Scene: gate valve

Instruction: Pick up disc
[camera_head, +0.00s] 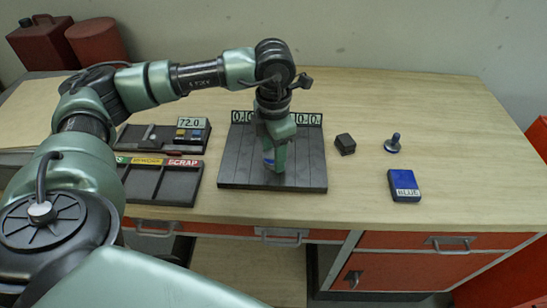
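My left gripper (274,162) points straight down over the dark grooved board (235,165) in the middle of the table. Its fingers are small and seen from behind, so I cannot tell whether they are open or shut. A bit of blue shows at the fingers; I cannot tell whether it is a held thing or part of the gripper. I cannot clearly make out a disc; one may be hidden behind the gripper. My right gripper is not in view.
A dark block (345,144) and a blue box labelled BLUE (404,186) lie to the right. A sorting tray labelled SCRAP (141,184) and a dark tray with a 72.0 display (193,123) lie left. Red containers (97,42) stand at back left. The table's right side is mostly clear.

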